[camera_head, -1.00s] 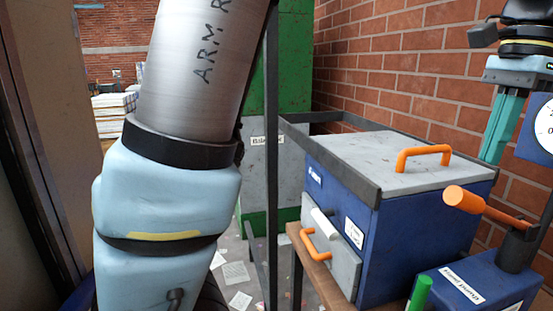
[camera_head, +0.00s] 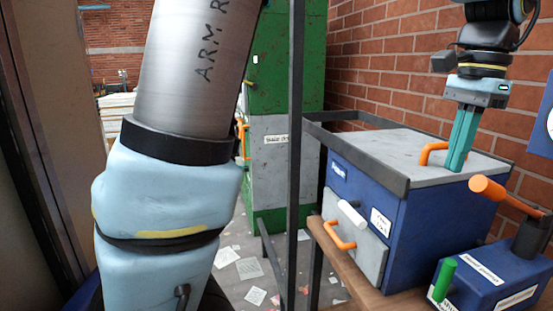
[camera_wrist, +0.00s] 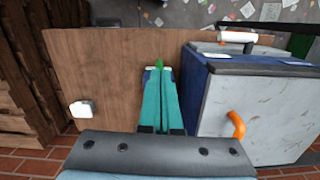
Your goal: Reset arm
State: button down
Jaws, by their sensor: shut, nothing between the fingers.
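My gripper (camera_head: 456,168) shows in the head view at the upper right, with its teal fingers together, pointing down and empty. In that view the fingers overlap the lid and orange handle (camera_head: 428,153) of the large blue box. In the wrist view my gripper (camera_wrist: 158,72) is shut over the wooden table (camera_wrist: 100,60), beside the box's grey lid (camera_wrist: 270,105). Contact with anything cannot be seen. My large arm link fills the left of the head view.
The blue box (camera_head: 362,188) has a grey front drawer with an orange handle (camera_head: 338,236). A smaller blue box (camera_head: 483,278) with green and orange levers stands at the right. A green and grey cabinet (camera_head: 280,150) stands behind a dark post (camera_head: 296,150). A brick wall is behind.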

jog(key=w+a+f+n, duration=0.4)
jog(key=w+a+f, duration=0.1)
jog(key=a, duration=0.3)
jog(key=w+a+f+n, duration=0.3)
jog(key=w+a+f, duration=0.3)
jog(key=a, duration=0.3)
jog(key=a+f+n, duration=0.2)
jog(key=a+f, duration=0.1)
jog(key=a, duration=0.3)
jog(key=s+a+f+n+t, duration=0.1)
jog(key=a+f+n, duration=0.1)
jog(key=a, duration=0.4)
jog(key=s+a+f+n+h, duration=0.1)
jog(key=a+f+n, duration=0.2)
jog(key=a, duration=0.3)
jog(key=shift+s+a+f+n+t, duration=0.25)
jog(key=shift+a+f+n+t, duration=0.05)
jog(key=shift+d, duration=0.1)
